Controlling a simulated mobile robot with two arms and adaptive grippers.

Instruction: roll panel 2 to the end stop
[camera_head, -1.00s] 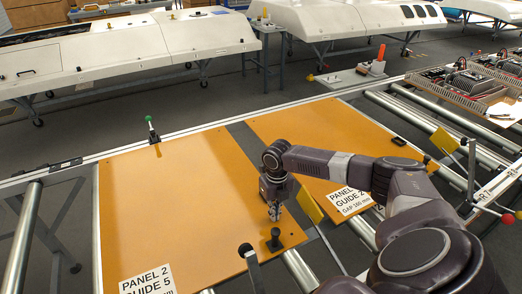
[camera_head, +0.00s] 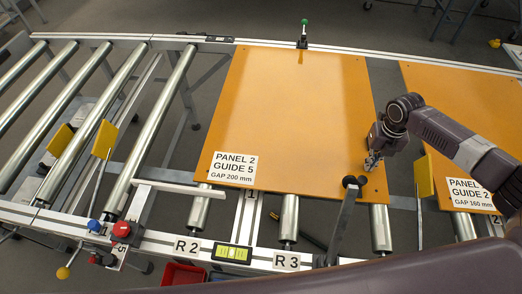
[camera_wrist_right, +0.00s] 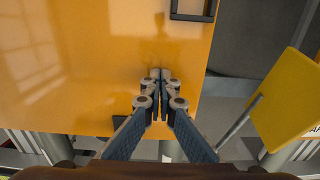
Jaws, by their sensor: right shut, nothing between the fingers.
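The orange panel labelled "PANEL 2 GUIDE 5 GAP 200 mm" (camera_head: 290,115) lies flat on the rollers in the middle of the head view. It also fills the left of the right wrist view (camera_wrist_right: 75,60). My right gripper (camera_head: 372,163) is over the panel's right side, near its front corner. In the right wrist view its fingertips (camera_wrist_right: 160,76) are together and empty above the orange surface; whether they touch it I cannot tell. I cannot tell which part is the end stop. My left gripper is out of view.
Bare rollers (camera_head: 150,130) lie to the left. A second orange panel (camera_head: 465,110) lies right, across a gap, with a yellow flag (camera_head: 425,175) near it. A green-topped pin (camera_head: 303,35) stands at the far rail. A red knob (camera_head: 122,230) is at front left.

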